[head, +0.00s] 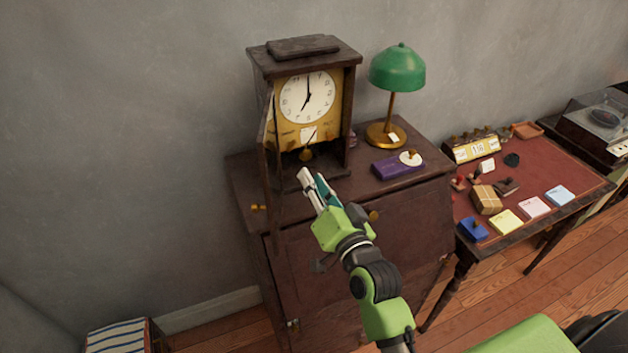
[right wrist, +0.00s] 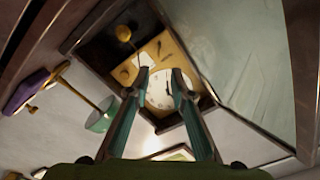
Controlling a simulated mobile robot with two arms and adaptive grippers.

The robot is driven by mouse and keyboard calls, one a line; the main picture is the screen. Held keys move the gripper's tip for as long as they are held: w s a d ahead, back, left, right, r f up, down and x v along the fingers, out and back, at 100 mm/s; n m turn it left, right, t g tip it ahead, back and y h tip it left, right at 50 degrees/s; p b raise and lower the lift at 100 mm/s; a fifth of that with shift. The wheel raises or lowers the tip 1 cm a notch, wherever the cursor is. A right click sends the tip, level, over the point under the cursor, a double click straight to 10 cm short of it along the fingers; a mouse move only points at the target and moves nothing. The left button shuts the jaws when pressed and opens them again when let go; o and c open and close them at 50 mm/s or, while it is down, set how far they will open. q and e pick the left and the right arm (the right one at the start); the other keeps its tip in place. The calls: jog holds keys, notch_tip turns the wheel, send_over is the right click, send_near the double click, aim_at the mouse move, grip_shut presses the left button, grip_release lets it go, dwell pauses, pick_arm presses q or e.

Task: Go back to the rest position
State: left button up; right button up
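My right gripper (head: 314,186) is in front of the dark wooden clock (head: 305,48), over the front edge of the cabinet top. In the right wrist view its two fingers (right wrist: 161,76) are apart with nothing between them, and the white clock face (right wrist: 160,92) shows behind them. The clock's glass door stands swung open on its left side, and a pendulum bob (head: 306,154) hangs inside. The hands read about seven. My left gripper is not in view.
The clock stands on a brown cabinet (head: 410,205) with a green lamp (head: 398,70) and a purple box (head: 397,165). To the right is a desk (head: 545,165) with stamps and notepads, then a record player (head: 600,115). A striped box (head: 118,338) sits at lower left.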

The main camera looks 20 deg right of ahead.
jog(key=s+a+f+n+g+y, duration=0.1)
jog(key=s+a+f+n+g, duration=0.2)
jog(key=s+f+n+g, duration=0.6)
jog(key=s+d+f+g+h, duration=0.1)
jog(key=s+d+f+g, duration=0.15)
jog(key=s+f, duration=0.55)
jog(key=s+d+f+g, duration=0.1)
jog(key=s+f+g, duration=0.25)
jog(key=s, duration=0.85)
notch_tip(320, 180, down, 32)
jog(key=s+b, duration=0.2)
jog(key=b, duration=0.2)
jog(key=s+d+f+n+g+b, duration=0.1)
jog(key=s+d+f+g+b, duration=0.1)
jog(key=s+f, duration=1.4)
jog(key=shift+s+d+f+h+b, duration=0.35)
jog(key=shift+d+f+b, duration=0.2)
jog(key=shift+f, duration=0.4)
